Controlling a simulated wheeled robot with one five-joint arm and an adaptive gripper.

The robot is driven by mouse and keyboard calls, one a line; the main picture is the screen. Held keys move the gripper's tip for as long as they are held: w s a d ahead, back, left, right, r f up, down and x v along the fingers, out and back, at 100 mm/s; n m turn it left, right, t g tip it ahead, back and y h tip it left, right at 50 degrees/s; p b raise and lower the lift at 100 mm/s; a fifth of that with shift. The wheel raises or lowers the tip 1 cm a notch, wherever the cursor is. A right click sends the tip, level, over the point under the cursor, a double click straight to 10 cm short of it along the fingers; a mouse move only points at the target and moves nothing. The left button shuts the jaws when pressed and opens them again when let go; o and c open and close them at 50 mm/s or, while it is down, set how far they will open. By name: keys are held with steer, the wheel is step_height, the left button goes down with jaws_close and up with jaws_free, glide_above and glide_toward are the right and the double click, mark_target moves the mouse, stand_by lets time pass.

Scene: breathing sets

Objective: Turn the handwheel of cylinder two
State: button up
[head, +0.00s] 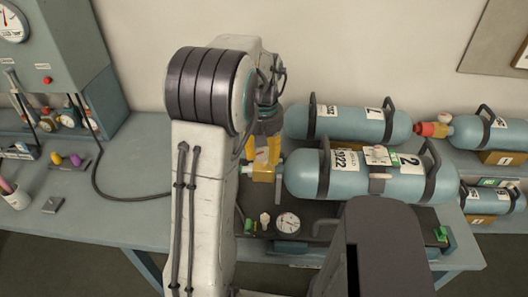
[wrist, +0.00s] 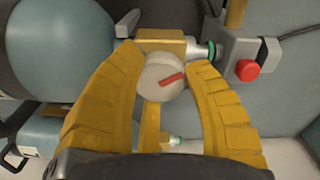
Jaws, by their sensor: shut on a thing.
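Cylinder two (head: 345,185) is a blue-grey bottle marked 2, lying on its side on the bench with dark carrying hoops. Its valve (head: 263,173) is at its left end, partly hidden by my gripper (head: 262,150). In the wrist view the handwheel (wrist: 153,72) is a pale round knob with a red mark, in front of the yellow valve body (wrist: 160,46). My gripper (wrist: 165,76) has its yellow fingers on either side of the handwheel, shut on it. The cylinder's end (wrist: 60,50) fills the upper left there.
Cylinder one (head: 330,122) lies just behind. A gauge (head: 287,223) sits on the dark stand in front. More cylinders (head: 492,133) lie at right. A red button (wrist: 247,70) is close to the right finger. A panel cabinet (head: 55,60) with hoses stands at left.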

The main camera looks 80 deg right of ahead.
mark_target(265, 151)
steer(key=shift+m, duration=0.3)
steer(key=shift+m, duration=2.8)
steer(key=o, duration=1.2)
step_height(265, 151, up, 12)
steer(key=shift+d, duration=0.1)
